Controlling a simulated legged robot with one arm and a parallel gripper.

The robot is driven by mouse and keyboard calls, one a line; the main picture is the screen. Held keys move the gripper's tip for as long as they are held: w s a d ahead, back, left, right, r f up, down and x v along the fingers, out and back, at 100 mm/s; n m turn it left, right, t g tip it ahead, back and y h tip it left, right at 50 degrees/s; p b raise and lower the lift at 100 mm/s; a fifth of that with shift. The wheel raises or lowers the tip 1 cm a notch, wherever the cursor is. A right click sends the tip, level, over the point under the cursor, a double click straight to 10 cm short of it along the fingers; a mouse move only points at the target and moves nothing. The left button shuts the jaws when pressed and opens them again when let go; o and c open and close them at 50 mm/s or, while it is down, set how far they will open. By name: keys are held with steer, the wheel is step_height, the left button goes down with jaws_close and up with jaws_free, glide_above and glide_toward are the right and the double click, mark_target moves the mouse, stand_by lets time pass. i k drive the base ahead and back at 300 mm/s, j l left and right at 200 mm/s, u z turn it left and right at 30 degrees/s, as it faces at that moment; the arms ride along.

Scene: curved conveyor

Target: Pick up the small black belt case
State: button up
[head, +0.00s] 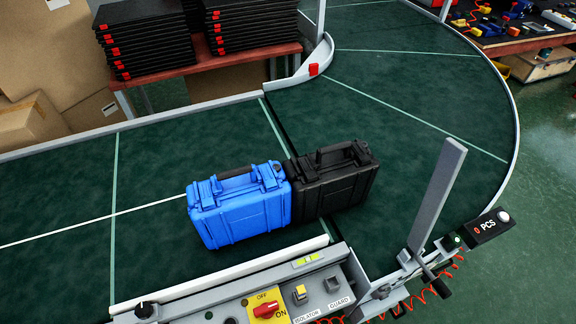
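A black hard case (335,183) with a top handle stands upright on the green conveyor belt (60,215). It is close against the right side of a blue case (240,212) of similar shape, and the blue case's right edge slightly overlaps it in this view. The black case looks about as large as the blue one. My gripper is not in the head view.
A grey rail with a control panel (270,307) runs along the near edge. A grey upright post (437,195) and a counter box (490,227) stand at right. Stacked black cases (145,40) sit on a red table behind. Cardboard boxes (60,50) stand far left.

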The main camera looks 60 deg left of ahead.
mark_target(337, 176)
steer(key=i+u, duration=0.1)
steer(key=u, duration=1.75)
steer(key=i+l+u, duration=0.1)
steer(key=l, duration=0.25)
steer(key=i+l+u, duration=0.25)
steer(key=i+l, duration=0.15)
steer(key=l, duration=0.3)
